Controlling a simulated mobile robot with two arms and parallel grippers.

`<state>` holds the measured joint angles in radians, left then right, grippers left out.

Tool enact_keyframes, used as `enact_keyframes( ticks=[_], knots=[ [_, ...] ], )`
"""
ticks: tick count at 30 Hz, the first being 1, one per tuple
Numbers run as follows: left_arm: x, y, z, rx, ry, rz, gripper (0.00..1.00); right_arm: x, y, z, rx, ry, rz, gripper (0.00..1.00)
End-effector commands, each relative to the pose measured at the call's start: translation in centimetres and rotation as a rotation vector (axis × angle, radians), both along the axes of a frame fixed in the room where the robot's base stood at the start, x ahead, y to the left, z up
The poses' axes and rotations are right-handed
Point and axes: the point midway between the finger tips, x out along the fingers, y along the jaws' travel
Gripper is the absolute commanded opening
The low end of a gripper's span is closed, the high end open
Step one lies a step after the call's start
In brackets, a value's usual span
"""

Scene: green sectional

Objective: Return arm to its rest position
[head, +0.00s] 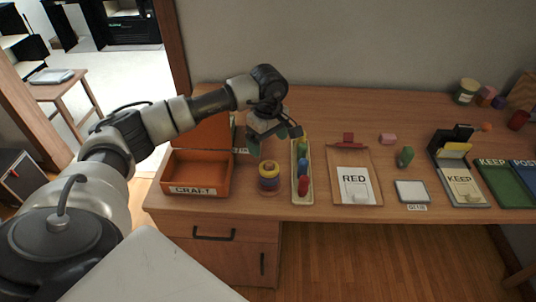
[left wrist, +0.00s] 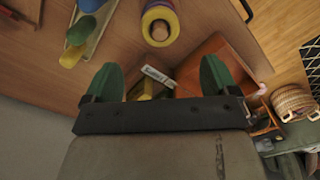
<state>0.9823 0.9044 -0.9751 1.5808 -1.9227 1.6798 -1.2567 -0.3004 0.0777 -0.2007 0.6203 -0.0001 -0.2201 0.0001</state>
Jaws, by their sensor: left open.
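My left arm reaches in from the left in the head view. Its gripper (head: 274,141) hangs above the back of the desk, between the orange CRAFT box (head: 196,190) and the long tray (head: 296,196). In the left wrist view the two green fingers (left wrist: 161,76) are wide apart with nothing held between them. A small white-labelled item (left wrist: 157,75) shows beyond the gap, on or near the desk; I cannot tell what it is. My right gripper is not in view.
A stack of coloured rings (head: 269,177) stands just below the gripper, beside the box. The tray holds several coloured pieces. A wall is behind the desk.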

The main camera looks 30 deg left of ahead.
Motion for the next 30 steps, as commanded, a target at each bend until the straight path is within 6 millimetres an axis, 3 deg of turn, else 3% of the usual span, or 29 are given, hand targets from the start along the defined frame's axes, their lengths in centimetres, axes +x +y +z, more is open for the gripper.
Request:
enact_keyframes(
  ticks=[6, 23, 26, 29, 30],
  knots=[
    [0.0, 0.0, 1.7, 0.001, 0.000, 0.000, 0.88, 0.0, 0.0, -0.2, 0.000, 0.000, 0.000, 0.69],
    [0.0, -0.1, 1.7, -0.003, 0.000, -0.001, 0.88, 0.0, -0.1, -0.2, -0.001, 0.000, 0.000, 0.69],
    [-0.1, -1.7, 1.1, -0.058, -0.012, -0.006, 0.88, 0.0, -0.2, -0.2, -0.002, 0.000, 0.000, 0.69],
    [-0.3, -6.0, -0.2, -0.219, -0.040, -0.006, 0.88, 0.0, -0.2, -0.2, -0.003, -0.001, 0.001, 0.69],
    [-0.6, -8.5, -0.6, -0.319, -0.052, 0.004, 0.88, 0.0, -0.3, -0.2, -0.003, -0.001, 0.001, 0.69]
  ],
)
